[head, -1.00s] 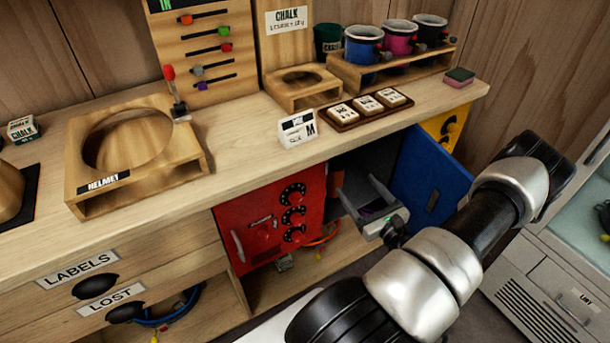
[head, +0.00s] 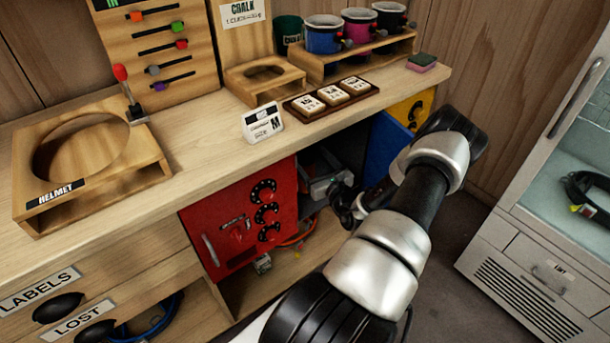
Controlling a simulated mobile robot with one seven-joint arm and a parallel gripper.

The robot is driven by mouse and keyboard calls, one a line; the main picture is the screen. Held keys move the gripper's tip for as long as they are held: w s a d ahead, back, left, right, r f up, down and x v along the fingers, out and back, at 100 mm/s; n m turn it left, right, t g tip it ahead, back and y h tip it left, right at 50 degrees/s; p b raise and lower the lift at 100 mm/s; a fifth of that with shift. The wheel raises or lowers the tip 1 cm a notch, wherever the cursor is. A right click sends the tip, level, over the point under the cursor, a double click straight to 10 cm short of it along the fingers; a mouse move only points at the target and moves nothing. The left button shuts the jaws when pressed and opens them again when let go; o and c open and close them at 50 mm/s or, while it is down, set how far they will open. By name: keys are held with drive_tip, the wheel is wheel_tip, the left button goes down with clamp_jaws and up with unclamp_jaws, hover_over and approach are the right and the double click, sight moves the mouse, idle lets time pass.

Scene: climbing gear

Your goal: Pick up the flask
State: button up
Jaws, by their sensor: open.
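No flask can be made out for certain; it may be hidden in the dark open compartment (head: 310,158) under the bench, or behind my gripper. My gripper (head: 318,176) is at the mouth of this compartment, between the red door and the blue door. Its grey fingers are apart and point inward. I cannot make out anything held between them.
The red door (head: 240,222) is left of the gripper, and the blue door (head: 386,147) stands open behind my arm. The bench top (head: 210,150) is above, with a label stand (head: 262,122), tile tray (head: 332,97) and cup rack (head: 350,62). A glass-fronted cabinet (head: 540,270) stands right.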

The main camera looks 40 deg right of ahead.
drive_tip(key=x, duration=0.2)
drive_tip(key=b+x, duration=0.1)
drive_tip(key=x, duration=0.1)
drive_tip(key=shift+w+d+f, duration=0.1)
drive_tip(key=shift+w+d, duration=0.25)
drive_tip(key=c, duration=1.8)
drive_tip(key=shift+c, duration=0.2)
